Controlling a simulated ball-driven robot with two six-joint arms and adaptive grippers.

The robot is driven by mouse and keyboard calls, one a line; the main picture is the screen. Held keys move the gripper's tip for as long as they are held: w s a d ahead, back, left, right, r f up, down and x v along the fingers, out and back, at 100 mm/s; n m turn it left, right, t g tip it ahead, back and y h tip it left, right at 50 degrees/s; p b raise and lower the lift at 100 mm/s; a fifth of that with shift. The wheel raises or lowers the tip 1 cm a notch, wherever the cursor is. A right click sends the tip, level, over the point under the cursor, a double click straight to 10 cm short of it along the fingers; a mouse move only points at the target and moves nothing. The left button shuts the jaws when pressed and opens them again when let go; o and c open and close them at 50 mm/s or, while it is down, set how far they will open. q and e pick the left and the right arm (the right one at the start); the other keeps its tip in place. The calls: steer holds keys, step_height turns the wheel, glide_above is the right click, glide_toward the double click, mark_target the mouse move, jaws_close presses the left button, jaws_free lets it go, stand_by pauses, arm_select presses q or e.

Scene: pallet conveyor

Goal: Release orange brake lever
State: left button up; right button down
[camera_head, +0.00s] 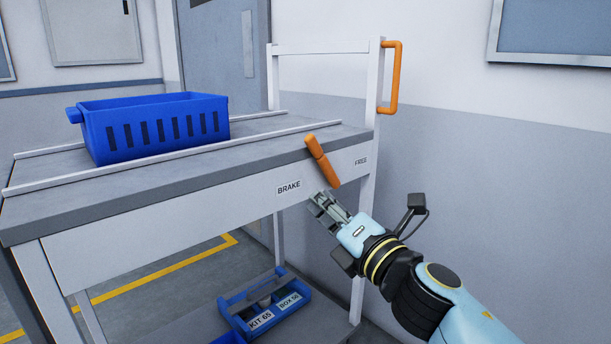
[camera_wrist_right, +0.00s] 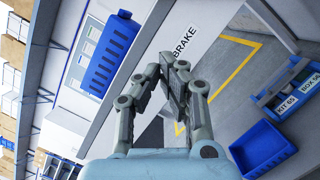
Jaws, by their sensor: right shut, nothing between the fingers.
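The orange brake lever (camera_head: 322,162) is on the front edge of the grey and white cart (camera_head: 150,215), between the labels BRAKE (camera_head: 289,187) and FREE (camera_head: 361,161). It is tilted, its upper end to the left and its lower end to the right. My right gripper (camera_head: 318,203) is shut and empty, just below the lever and right of the BRAKE label. In the head view it appears apart from the lever. In the right wrist view its fingers (camera_wrist_right: 172,68) are together near the BRAKE label, and I cannot make out the lever there. My left gripper is not in view.
A blue crate (camera_head: 150,126) stands on the cart top between rails. An orange handle (camera_head: 397,77) is on the right post. On the lower shelf is a blue tote (camera_head: 237,301) with labelled boxes. The floor has a yellow line (camera_head: 170,266). A wall is behind.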

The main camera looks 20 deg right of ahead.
steer(key=shift+r, duration=0.1)
steer(key=p, duration=0.2)
glide_toward(297, 154)
steer(key=w+a, duration=0.2)
steer(key=w+a+f, duration=0.1)
steer(key=w+a, duration=0.1)
steer(key=w, duration=0.1)
steer(key=shift+f, duration=0.25)
steer(key=shift+w+d+r+p, duration=0.2)
steer(key=shift+w+d+r, duration=0.1)
steer(key=shift+d+r, duration=0.25)
steer(key=shift+w+d+r+p, duration=0.25)
steer(key=shift+d+r, duration=0.2)
steer(key=shift+d, duration=0.25)
steer(key=shift+w+d+r, duration=0.15)
steer(key=shift+d, duration=0.15)
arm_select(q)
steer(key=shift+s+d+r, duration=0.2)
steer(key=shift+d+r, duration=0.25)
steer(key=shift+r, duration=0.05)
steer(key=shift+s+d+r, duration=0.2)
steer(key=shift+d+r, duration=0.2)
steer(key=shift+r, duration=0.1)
